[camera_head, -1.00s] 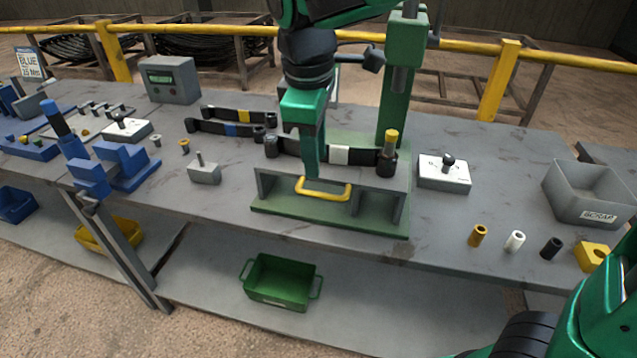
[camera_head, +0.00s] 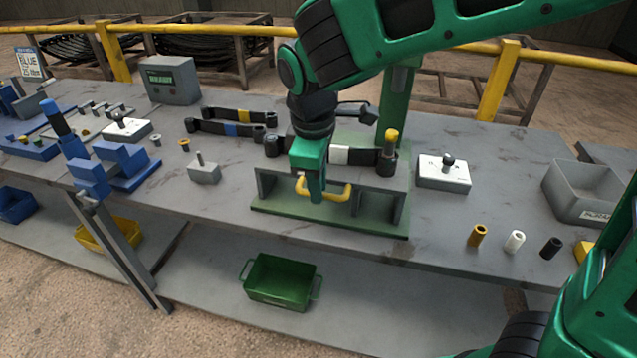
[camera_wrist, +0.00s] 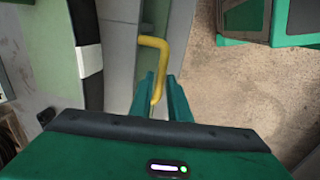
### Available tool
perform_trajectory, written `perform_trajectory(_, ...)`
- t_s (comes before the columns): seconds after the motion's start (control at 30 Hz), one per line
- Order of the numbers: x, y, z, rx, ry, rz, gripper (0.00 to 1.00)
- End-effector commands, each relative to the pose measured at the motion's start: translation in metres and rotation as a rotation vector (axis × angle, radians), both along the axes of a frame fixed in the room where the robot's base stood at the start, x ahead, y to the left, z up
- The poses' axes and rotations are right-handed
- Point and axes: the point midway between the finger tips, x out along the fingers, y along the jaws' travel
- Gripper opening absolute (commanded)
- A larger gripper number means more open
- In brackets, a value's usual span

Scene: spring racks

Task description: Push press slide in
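The press (camera_head: 340,215) stands at the table's front edge, with a green base, grey uprights and a green column. A yellow U-shaped handle (camera_head: 345,194) sticks out at its front, at the slide. My gripper (camera_head: 316,196) points down at the handle and hides the middle of its bar in the head view. In the wrist view, the yellow handle (camera_wrist: 151,42) runs down between the two green fingers of my gripper (camera_wrist: 162,88). One finger lies on each side of the bar. Whether they press on it is not clear. The slide itself is mostly hidden.
A black strap with a white band (camera_head: 345,156) lies behind the handle. A white plate with a black knob (camera_head: 444,174) and several small cylinders are to the right. A grey scrap bin (camera_head: 583,196) stands at the far right. A green crate (camera_head: 281,280) sits on the lower shelf.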

Motion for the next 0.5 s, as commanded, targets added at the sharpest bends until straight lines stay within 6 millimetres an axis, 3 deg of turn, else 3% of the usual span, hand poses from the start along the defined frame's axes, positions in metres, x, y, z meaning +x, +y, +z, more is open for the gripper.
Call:
perform_trajectory(0.33,0.003,-0.003,0.000,0.000,0.000,-0.003,0.00)
perform_trajectory(0.5,0.020,-0.008,0.000,-0.001,0.000,-0.006,0.00)
